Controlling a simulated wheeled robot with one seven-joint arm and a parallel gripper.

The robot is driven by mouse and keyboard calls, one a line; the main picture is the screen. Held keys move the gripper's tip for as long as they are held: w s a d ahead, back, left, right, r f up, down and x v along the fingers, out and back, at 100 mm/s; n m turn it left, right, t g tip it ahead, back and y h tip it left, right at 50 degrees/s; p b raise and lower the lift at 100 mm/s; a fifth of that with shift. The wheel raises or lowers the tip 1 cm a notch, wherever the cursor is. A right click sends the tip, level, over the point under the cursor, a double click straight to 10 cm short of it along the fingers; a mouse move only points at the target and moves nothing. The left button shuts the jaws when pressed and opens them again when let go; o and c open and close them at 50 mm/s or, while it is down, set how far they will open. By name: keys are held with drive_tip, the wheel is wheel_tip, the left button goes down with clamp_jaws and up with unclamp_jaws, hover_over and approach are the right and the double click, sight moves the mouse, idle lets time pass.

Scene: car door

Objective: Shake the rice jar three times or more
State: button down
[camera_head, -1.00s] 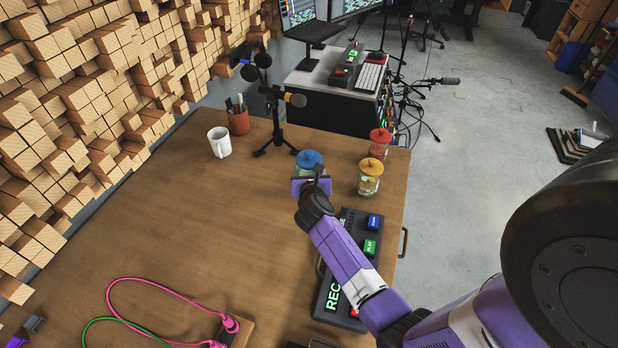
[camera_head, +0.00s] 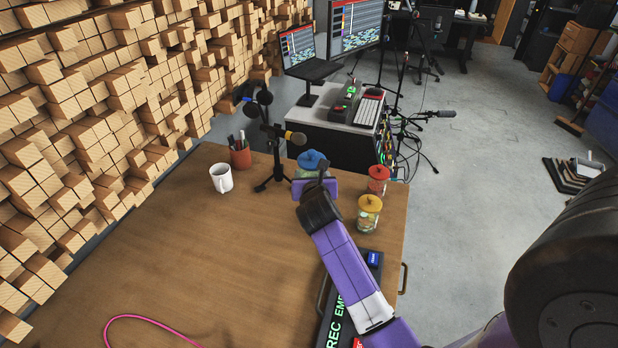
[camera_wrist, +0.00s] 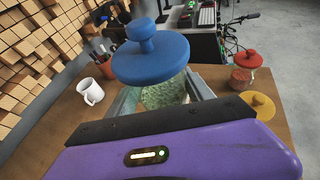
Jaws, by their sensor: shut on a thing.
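A clear jar with a blue lid (camera_head: 311,160) and pale green-white grains is in my gripper (camera_head: 312,180). In the wrist view the blue lid (camera_wrist: 150,54) is large, and the grains (camera_wrist: 163,94) show below it between the two fingers. My gripper (camera_wrist: 162,97) is shut on the jar body. The jar appears raised above the table, near upright; its base is hidden behind my gripper. A yellow-lidded jar (camera_head: 368,216) and a red-lidded jar (camera_head: 378,181) stand to the right on the table (camera_head: 190,260).
A microphone stand (camera_head: 277,165) is close left of the held jar. A white mug (camera_head: 221,179) and a pen cup (camera_head: 240,155) stand farther left. A dark button panel (camera_head: 340,308) lies under my arm. The table's left middle is clear.

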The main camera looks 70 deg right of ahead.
drive_tip(key=s+d, duration=0.3)
drive_tip(key=s, duration=0.9)
drive_tip(key=s+d, duration=0.3)
drive_tip(key=s, duration=1)
drive_tip(key=s+d, duration=0.3)
drive_tip(key=s, duration=0.9)
drive_tip(key=shift+s+d+f+p, duration=0.2)
drive_tip(key=shift+s+d+p, duration=0.1)
drive_tip(key=shift+s+d, duration=0.05)
drive_tip(key=w+a, duration=0.1)
drive_tip(key=w, duration=0.2)
drive_tip(key=w+a, duration=0.1)
drive_tip(key=shift+w+a, duration=0.2)
drive_tip(key=shift+a, duration=0.1)
drive_tip(key=s+d, duration=0.5)
drive_tip(key=s, duration=0.3)
drive_tip(key=shift+s, duration=0.3)
